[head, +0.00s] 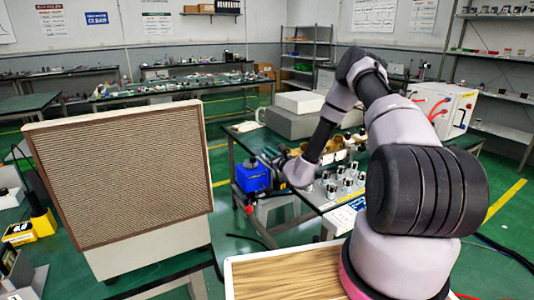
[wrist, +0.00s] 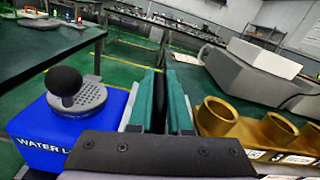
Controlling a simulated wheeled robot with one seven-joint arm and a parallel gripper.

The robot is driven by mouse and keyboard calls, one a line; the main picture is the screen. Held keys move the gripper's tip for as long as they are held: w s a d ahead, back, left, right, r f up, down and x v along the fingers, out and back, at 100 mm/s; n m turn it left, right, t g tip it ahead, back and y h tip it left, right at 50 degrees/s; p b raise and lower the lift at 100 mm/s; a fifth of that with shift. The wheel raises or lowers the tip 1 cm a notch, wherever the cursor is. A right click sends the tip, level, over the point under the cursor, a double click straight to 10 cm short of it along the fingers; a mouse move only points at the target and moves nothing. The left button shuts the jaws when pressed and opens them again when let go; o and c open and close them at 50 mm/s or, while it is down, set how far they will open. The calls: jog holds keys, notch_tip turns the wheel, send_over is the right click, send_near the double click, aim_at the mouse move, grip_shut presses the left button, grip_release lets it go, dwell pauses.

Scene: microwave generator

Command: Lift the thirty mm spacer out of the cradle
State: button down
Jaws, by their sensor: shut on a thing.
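My gripper (wrist: 163,100) shows in the wrist view as two teal fingers close together, shut on a narrow dark thing between them. It seems to be the thirty mm spacer, but the fingers and the dark gripper body hide most of it. A gold cradle (wrist: 225,128) with round open rings and number labels stands just right of the fingers. I cannot tell whether the held thing touches it. In the head view my gripper end is a small dark shape beside the blue box (head: 252,176), and the spacer cannot be made out there.
The blue box shows left of the fingers in the wrist view (wrist: 38,130), with a black knob (wrist: 64,82) on top. Several silver cylinders (head: 347,185) stand on the bench right of my gripper. A grey block (head: 290,121) lies behind. A large framed panel (head: 125,175) stands left.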

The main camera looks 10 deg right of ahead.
jog(key=shift+a, duration=0.25)
jog(key=c, duration=0.8)
grip_release()
jog(key=v, duration=1.1)
jog(key=shift+r, duration=0.1)
